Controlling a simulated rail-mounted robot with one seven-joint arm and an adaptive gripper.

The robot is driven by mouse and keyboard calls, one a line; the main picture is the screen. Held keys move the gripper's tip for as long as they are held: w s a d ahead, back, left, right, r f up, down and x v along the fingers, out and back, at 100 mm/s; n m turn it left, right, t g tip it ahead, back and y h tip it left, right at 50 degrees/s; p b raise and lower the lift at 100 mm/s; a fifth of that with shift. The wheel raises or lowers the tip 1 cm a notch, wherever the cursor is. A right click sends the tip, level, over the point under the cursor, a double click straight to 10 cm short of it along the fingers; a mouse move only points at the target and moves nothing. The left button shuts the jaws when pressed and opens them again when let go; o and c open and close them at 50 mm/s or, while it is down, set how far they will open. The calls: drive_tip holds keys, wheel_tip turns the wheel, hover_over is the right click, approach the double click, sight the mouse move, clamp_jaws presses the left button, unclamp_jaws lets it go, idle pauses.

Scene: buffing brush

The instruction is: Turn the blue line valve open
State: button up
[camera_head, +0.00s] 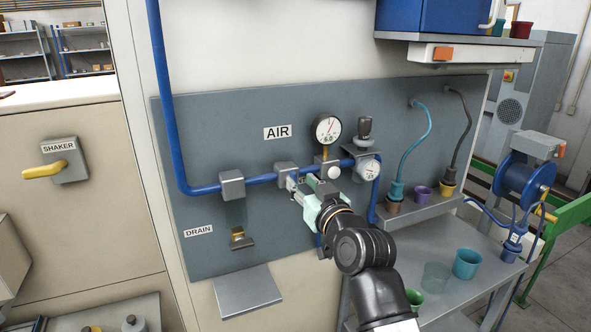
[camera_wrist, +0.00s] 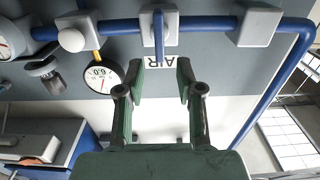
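The blue line (camera_head: 262,179) runs across the grey panel, with a grey valve block (camera_head: 287,170) on it below the AIR label. In the wrist view, which looks turned over, the valve block (camera_wrist: 171,19) carries a blue lever handle (camera_wrist: 158,36). The handle stands across the line and points toward the AIR label. My gripper (camera_head: 295,185) is in front of the panel just by the valve block and hides part of it. In the wrist view, my gripper (camera_wrist: 160,72) is open and empty. The handle's end shows near the gap between the fingertips; contact is not visible.
A pipe bracket (camera_head: 232,184) and the DRAIN lever (camera_head: 241,238) are left. A cup shelf (camera_head: 425,207) is at right.

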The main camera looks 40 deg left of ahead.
sight(295, 177)
drive_tip(key=shift+p+x, duration=0.3)
drive_tip(key=shift+x, duration=1.8)
clamp_jaws()
